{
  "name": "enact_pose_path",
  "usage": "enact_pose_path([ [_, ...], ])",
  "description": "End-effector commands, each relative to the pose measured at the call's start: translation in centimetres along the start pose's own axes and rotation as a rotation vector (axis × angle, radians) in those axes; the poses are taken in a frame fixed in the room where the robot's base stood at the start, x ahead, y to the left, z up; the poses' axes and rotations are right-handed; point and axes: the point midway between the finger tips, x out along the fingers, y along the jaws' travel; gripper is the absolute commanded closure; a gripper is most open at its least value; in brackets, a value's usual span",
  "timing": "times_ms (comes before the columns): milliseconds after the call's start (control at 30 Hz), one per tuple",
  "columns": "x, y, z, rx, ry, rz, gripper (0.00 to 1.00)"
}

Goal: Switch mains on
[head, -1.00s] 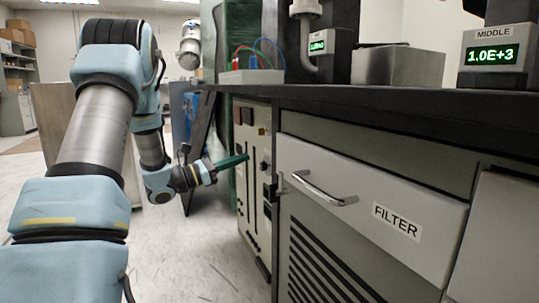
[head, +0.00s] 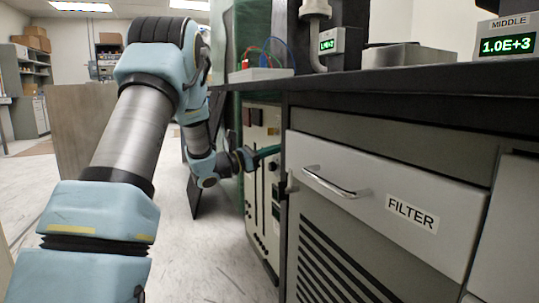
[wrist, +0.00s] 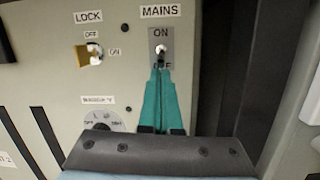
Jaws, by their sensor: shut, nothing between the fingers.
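The mains switch (wrist: 161,49) is a small toggle with a pale tip on a grey plate marked ON above and OFF below, under a MAINS label. Whether its lever points up or down is hard to tell. My gripper (wrist: 161,70) has its teal fingers shut together, empty, just below the toggle and partly covering the OFF mark. Contact with the toggle cannot be made out. In the head view my gripper (head: 268,151) reaches the upper part of the beige control panel (head: 258,205); the switch itself is hidden there.
Left of the mains switch are a LOCK switch (wrist: 95,53) and a round knob (wrist: 102,121). A dark recess borders the panel on the right. In the head view the FILTER drawer (head: 385,195) and black countertop (head: 420,88) stand close on the right; open floor lies left.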

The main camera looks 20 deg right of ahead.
Motion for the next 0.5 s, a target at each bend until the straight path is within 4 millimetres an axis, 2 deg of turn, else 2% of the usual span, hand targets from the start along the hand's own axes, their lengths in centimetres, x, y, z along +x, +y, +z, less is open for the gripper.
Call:
enact_pose_path([
  [500, 0.12, 0.10, 0.41, 0.001, 0.016, -0.001, 1.00],
])
